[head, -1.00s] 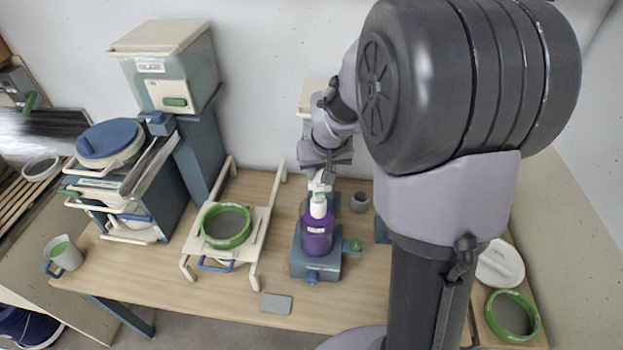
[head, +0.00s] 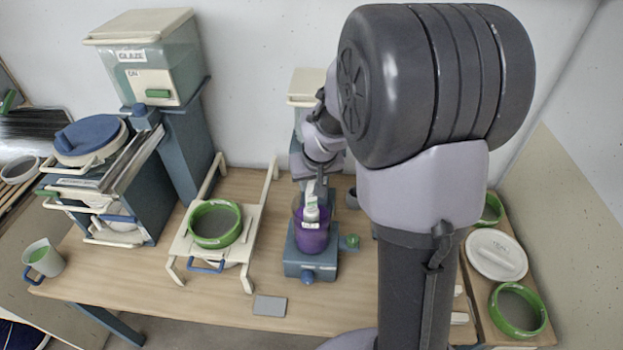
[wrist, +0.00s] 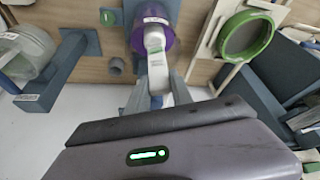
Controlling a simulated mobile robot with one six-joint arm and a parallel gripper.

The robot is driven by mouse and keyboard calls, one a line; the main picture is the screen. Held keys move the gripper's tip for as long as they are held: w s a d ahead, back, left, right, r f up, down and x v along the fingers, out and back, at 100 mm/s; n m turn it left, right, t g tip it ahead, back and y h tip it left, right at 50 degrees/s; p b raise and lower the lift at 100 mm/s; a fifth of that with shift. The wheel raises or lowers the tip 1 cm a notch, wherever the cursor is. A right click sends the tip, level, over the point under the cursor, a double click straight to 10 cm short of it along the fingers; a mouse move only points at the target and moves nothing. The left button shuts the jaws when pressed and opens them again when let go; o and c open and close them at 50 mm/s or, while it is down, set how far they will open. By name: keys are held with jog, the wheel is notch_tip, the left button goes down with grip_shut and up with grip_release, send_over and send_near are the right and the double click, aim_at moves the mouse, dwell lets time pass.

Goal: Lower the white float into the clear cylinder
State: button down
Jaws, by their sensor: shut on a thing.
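The clear cylinder (head: 313,241) holds purple liquid and stands upright on a blue-grey base (head: 310,264). My gripper (head: 316,184) is over the cylinder and shut on the white float (head: 310,208). The float's lower part overlaps the cylinder's upper part and the purple in the head view. In the wrist view the float (wrist: 156,62) points at the purple cylinder (wrist: 150,14) and covers part of its rim. How deep it sits, or whether it touches the wall, I cannot tell. The fingertips are partly hidden.
A cream stand with a green-rimmed sieve (head: 215,224) is left of the cylinder. A small grey cup (head: 352,199) stands behind it at right. A grey plate (head: 270,306) lies near the front edge. A glaze tank (head: 150,60) stands at back left.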

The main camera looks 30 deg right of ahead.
aim_at(311, 210)
jog(key=shift+s+f+b, duration=0.1)
jog(key=shift+f+b, duration=1.65)
jog(key=shift+f, duration=1.05)
jog(key=c, duration=1.1)
grip_release()
jog(key=shift+o, duration=0.2)
jog(key=p+v, duration=0.3)
jog(key=v, duration=1.5)
jog(key=s+a+f+m+t+y+b, duration=0.1)
jog(key=s+a+f+y+b, duration=0.2)
jog(key=s+a+f+b, duration=1.2)
jog(key=s+a+b, duration=0.1)
jog(key=b, duration=0.1)
jog(key=shift+s+a+m+t+b, duration=0.25)
jog(key=shift+s+m+t+b, duration=0.05)
jog(key=shift+s+b, duration=0.05)
